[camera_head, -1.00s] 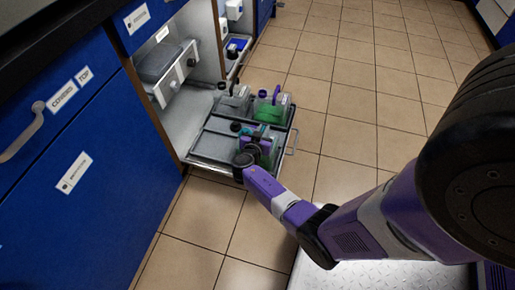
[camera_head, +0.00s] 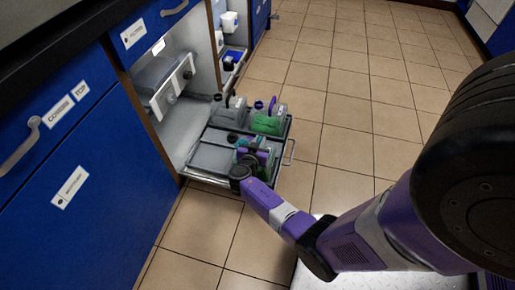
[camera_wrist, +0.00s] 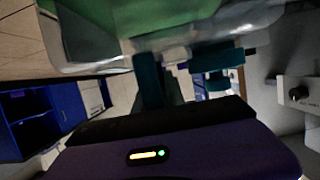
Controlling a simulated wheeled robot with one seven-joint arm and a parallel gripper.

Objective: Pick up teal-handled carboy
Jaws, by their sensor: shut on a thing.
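The teal-handled carboy (camera_head: 264,171) is a clear container with green liquid low in it, at the near right of the pull-out tray (camera_head: 210,158). My gripper (camera_head: 257,150) is at its top, shut on the teal handle, and hides much of it. In the wrist view the teal handle (camera_wrist: 149,80) stands close in front of my gripper, with the carboy's green and clear body (camera_wrist: 130,25) beyond it. I cannot tell whether its base touches the tray.
A purple-handled carboy (camera_head: 268,123) with green liquid stands behind on the tray. A clear carboy with a dark cap (camera_head: 229,111) stands to its left. The blue cabinet (camera_head: 75,150) borders the tray on the left. Tiled floor (camera_head: 350,150) lies free to the right.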

